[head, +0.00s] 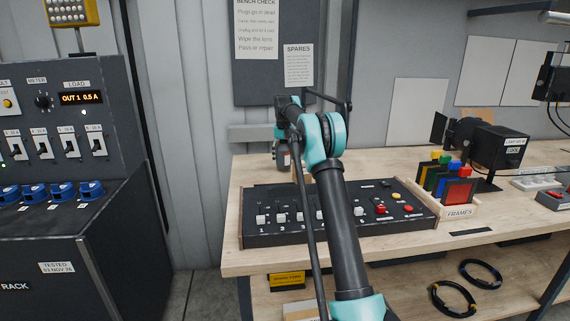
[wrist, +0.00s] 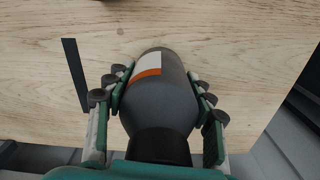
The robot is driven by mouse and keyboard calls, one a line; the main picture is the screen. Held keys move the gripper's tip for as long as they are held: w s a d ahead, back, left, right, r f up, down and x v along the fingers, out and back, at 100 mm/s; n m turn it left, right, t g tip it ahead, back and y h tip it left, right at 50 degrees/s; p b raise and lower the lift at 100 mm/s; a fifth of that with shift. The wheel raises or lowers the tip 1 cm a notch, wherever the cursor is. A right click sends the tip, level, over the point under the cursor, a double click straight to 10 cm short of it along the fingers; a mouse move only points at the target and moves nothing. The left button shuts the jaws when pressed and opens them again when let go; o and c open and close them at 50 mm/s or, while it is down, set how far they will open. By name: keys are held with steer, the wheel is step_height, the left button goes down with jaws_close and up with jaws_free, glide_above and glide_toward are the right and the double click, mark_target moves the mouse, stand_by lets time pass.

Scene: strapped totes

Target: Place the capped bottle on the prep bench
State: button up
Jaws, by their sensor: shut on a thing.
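The capped bottle (wrist: 165,110) is dark grey with a white and orange band, and its black cap (wrist: 158,146) is nearest the wrist camera. My gripper (wrist: 157,84) is shut on it, with fingers on both sides of its body. In the head view my arm reaches over the wooden prep bench (head: 238,184), and a small part of the bottle (head: 283,158) shows at the bench's back left. The wrist view shows bare bench wood (wrist: 235,35) beyond the bottle. I cannot tell whether the bottle touches the bench.
A dark control panel (head: 410,214) with sliders lies in front of the bottle. To the right stand a rack of coloured frames (head: 458,190) and a black lamp (head: 490,145). A dark strip (wrist: 75,75) lies on the bench. A grey rack (head: 110,210) stands at left.

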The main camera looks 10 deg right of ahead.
steer(key=shift+f, duration=0.7)
steer(key=o, duration=1.4)
steer(key=shift+f, duration=0.1)
step_height(320, 180, up, 12)
steer(key=shift+r, duration=0.1)
